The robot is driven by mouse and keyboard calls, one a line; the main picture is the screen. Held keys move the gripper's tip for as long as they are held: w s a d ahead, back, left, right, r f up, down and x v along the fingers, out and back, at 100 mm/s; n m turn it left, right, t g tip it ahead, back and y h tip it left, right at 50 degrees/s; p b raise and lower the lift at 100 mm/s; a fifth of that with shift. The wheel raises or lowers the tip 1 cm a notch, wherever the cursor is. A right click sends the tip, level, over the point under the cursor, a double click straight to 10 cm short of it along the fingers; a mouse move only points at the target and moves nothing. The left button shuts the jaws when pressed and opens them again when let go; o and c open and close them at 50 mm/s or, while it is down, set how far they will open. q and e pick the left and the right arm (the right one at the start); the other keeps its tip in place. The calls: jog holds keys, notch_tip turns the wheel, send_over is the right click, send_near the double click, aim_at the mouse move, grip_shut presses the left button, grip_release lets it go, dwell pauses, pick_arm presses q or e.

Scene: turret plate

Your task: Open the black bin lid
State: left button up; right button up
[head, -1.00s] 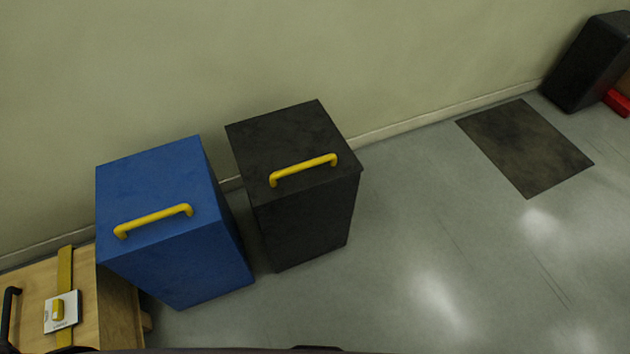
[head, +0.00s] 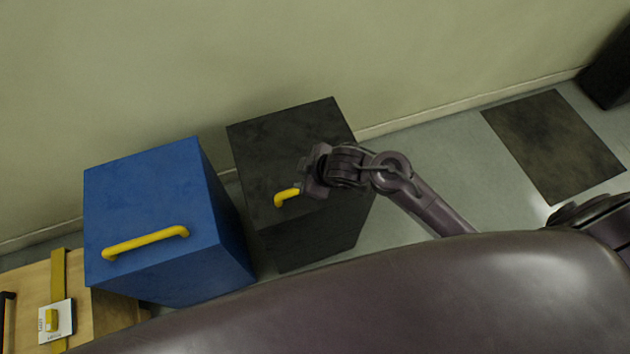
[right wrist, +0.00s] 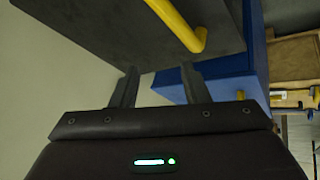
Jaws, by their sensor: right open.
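The black bin (head: 282,140) stands against the wall with its lid shut. A yellow handle (head: 286,197) sits on the lid near its front edge; its right part is hidden behind my right gripper. My right gripper (head: 303,178) is over the front part of the lid, close to the handle. In the right wrist view, the handle (right wrist: 178,24) crosses the top, beyond my two spread fingers (right wrist: 158,88). Nothing is between the fingers. My left gripper is not in view.
A blue bin (head: 150,200) with its own yellow handle (head: 146,243) stands just left of the black bin. A wooden crate (head: 84,270) is at the lower left. A dark mat (head: 553,145) lies on the open floor at right.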

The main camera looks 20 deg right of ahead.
jog(key=n, duration=0.2)
jog(key=w+n+y, duration=0.1)
jog(key=shift+r+n+g, duration=0.15)
jog(key=shift+n+g, duration=0.25)
jog(key=s+d+f+n+g, duration=0.1)
jog(key=d+n+g, duration=0.2)
jog(key=d, duration=0.2)
jog(key=x, duration=0.7)
jog(key=shift+s+d+f+b, duration=0.1)
jog(key=shift+d+f+b, duration=0.05)
jog(key=shift+f+b, duration=0.3)
grip_shut()
